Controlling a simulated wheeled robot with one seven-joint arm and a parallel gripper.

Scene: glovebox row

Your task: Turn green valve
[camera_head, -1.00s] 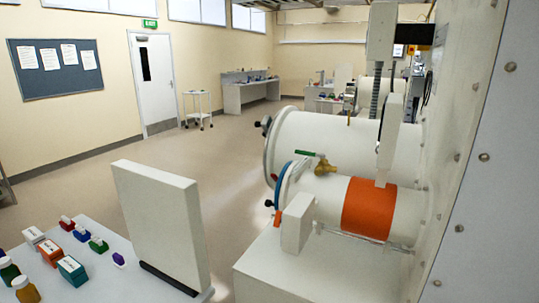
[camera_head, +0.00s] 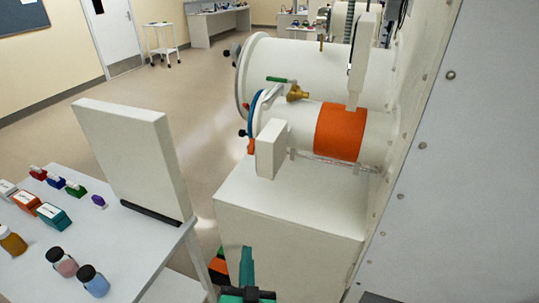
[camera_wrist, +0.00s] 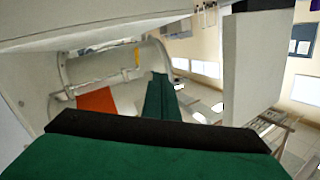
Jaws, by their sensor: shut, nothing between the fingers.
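The green valve handle (camera_head: 277,79) is a short flat lever on a brass valve body (camera_head: 297,93). In the head view it sits on top of the smaller white cylinder, near its blue-rimmed end, left of the orange band. The lever points left, away from the brass body. My gripper (camera_head: 247,262) is at the bottom of the head view, in front of the white cabinet and well apart from the valve. Its green fingers (camera_wrist: 162,98) are together and empty in the wrist view. I cannot make out the valve handle in the wrist view.
The white cabinet (camera_head: 290,215) stands under the cylinder. A white box (camera_head: 271,148) stands in front of the cylinder's left end. At left, a table (camera_head: 130,250) holds bottles, small boxes and an upright white panel (camera_head: 130,155). A riveted wall (camera_head: 440,170) closes the right side.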

